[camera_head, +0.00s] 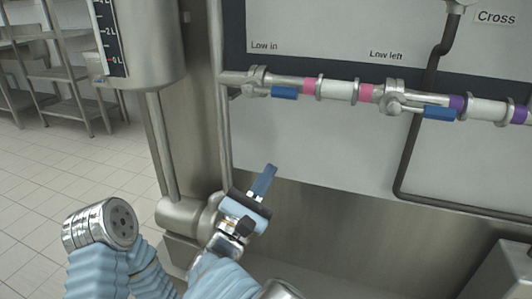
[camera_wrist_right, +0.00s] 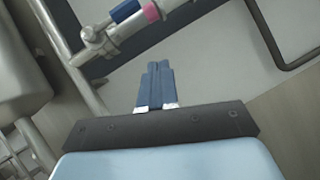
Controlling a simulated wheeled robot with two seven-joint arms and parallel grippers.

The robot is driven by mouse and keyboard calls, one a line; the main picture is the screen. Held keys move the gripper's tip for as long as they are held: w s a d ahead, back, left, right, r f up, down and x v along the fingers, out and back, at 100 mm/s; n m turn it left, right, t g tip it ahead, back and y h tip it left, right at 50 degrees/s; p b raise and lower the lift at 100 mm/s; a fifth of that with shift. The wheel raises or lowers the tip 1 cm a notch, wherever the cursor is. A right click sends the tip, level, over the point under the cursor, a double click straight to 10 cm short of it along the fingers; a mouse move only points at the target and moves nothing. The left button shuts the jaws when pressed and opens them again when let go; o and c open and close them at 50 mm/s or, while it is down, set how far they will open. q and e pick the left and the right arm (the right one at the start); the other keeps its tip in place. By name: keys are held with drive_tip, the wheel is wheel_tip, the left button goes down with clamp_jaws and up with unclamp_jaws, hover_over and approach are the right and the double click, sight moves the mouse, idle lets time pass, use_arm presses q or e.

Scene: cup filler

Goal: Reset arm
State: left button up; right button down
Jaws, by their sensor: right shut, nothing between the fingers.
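My right gripper (camera_head: 265,178) is in the lower middle of the head view, in front of the filler's steel and white panel. Its blue fingers are pressed together and empty. In the right wrist view the shut fingers (camera_wrist_right: 155,80) point up toward the pipe, with a visible gap between them and the pipe. A rounded metal end with holes (camera_head: 122,222), at lower left in the head view, is part of my arm. No left gripper fingers show in either view.
A horizontal pipe with pink and purple bands (camera_head: 340,90) crosses the panel and carries blue-handled valves, one under "Low in" (camera_head: 285,93) and one under "Low left" (camera_head: 440,113). A steel tank (camera_head: 140,40) stands at upper left. Shelves (camera_head: 60,60) stand behind on open tiled floor.

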drive_tip(key=d+f+m+g+y, duration=0.15)
drive_tip(key=d+f+g, duration=0.55)
drive_tip(key=f, duration=0.7)
drive_tip(key=d+f+m+g, duration=0.2)
drive_tip(key=d+f+g, duration=0.4)
drive_tip(key=d+f, duration=0.5)
drive_tip(key=s+f+m+g+y, duration=0.35)
drive_tip(key=s+f, duration=0.35)
drive_tip(key=f, duration=0.3)
drive_tip(key=s+f+m+g+y, duration=0.2)
drive_tip(key=s+f+g, duration=0.35)
drive_tip(key=f, duration=0.35)
drive_tip(key=s+a+f+m+t+y, duration=0.1)
drive_tip(key=s+a+f+m+y, duration=0.1)
drive_tip(key=m+y, duration=0.3)
drive_tip(key=s+a+f+m+t+y, duration=0.1)
drive_tip(key=s+a+f+m+y, duration=0.2)
drive_tip(key=m, duration=0.9)
drive_tip(key=shift+s+a+f+y, duration=0.25)
drive_tip(key=shift+f+y, duration=0.55)
drive_tip(key=shift+y, duration=0.1)
drive_tip(key=shift+t, duration=0.3)
